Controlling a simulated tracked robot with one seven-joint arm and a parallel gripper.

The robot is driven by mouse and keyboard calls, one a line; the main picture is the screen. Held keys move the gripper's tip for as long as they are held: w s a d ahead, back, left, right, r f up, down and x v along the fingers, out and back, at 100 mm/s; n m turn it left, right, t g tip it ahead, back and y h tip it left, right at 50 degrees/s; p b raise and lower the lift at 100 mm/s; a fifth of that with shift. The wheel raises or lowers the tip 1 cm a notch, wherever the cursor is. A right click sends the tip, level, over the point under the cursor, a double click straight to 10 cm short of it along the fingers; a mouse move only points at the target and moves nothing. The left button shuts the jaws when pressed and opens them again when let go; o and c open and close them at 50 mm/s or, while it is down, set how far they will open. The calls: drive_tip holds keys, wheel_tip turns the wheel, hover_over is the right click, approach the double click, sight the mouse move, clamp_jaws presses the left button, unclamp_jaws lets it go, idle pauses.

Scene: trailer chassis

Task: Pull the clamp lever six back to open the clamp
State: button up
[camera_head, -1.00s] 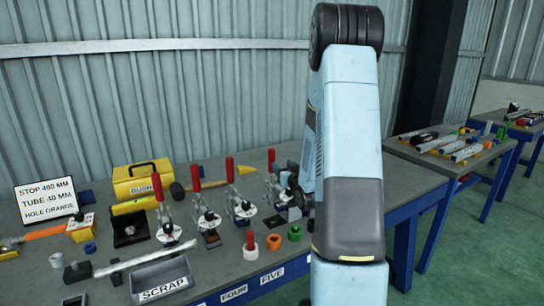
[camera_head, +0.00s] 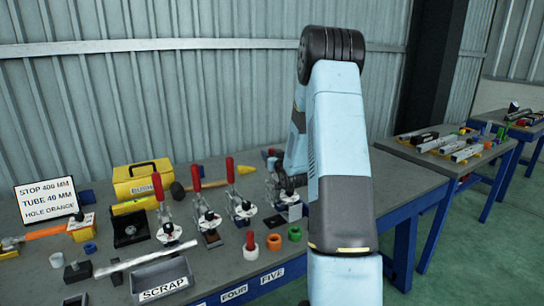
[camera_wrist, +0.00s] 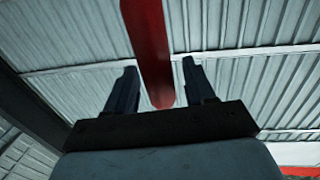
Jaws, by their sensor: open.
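A row of toggle clamps with upright red levers stands on the bench in the head view. The rightmost visible clamp (camera_head: 277,194) has a red lever (camera_head: 271,160) beside my gripper (camera_head: 282,181), which is partly hidden by my arm. No number six label shows, so I cannot confirm its number. In the wrist view a red lever (camera_wrist: 152,45) extends down between the two dark fingers of my gripper (camera_wrist: 160,80). The fingers are open, with a visible gap on each side of the lever.
Other red levers (camera_head: 230,170) stand close to the left. Colored rings (camera_head: 294,233) and a scrap bin (camera_head: 160,279) lie in front. A yellow toolbox (camera_head: 142,180) is behind. My arm hides the bench's right part.

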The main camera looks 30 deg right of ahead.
clamp_jaws()
idle(0.5)
